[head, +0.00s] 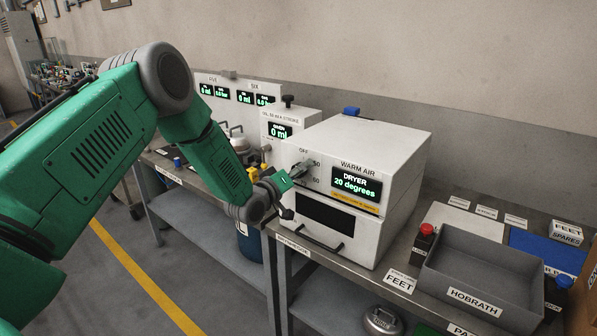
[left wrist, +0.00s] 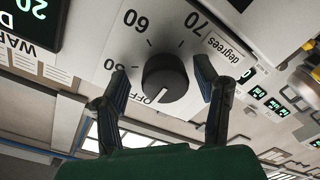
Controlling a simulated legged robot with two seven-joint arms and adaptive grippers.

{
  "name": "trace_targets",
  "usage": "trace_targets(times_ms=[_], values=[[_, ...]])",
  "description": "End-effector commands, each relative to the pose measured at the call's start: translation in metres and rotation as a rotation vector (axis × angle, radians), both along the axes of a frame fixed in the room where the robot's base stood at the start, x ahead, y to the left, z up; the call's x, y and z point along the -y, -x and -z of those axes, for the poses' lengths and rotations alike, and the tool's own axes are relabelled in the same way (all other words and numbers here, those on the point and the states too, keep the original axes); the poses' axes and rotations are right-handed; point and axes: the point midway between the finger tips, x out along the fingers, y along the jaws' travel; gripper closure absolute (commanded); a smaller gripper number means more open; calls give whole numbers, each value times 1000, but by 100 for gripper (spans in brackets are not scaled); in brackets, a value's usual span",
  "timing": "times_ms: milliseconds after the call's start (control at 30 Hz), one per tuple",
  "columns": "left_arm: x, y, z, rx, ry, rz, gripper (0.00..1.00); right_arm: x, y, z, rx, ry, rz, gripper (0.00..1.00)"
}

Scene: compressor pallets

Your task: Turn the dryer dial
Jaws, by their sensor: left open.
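The dryer (head: 408,165) is a white box marked WARM AIR on the bench. Its green display (head: 357,186) reads "DRYER 20 degrees". The dial (left wrist: 165,78) is a round black knob with a white mark near OFF, with 50, 60 and 70 printed around it. My left gripper (left wrist: 160,68) is open, with one finger on each side of the dial and gaps showing between. In the head view my left gripper (head: 299,173) is at the dryer's front panel and mostly covers the dial. My right gripper is not in view.
A grey HOBRATH tray (head: 483,296) and a red-topped button (head: 426,231) stand right of the dryer. A dryer handle (head: 322,243) juts out below the panel. White units with displays (head: 235,95) stand behind my left arm.

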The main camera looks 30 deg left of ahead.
Motion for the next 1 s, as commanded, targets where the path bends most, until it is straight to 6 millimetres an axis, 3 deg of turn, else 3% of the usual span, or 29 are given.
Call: trace_targets(times_ms=[67, 200, 233, 633, 1000], values=[[-3, 0, 1, 0, 2, -1, 44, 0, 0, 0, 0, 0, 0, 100], [-4, 0, 1, 0, 2, -1, 89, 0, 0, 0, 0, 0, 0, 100], [-4, 0, 1, 0, 2, -1, 93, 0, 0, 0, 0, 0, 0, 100], [-6, 1, 1, 6, -45, -6, 93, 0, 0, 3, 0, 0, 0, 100], [-5, 1, 1, 28, -308, -6, 93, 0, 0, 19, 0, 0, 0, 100]])
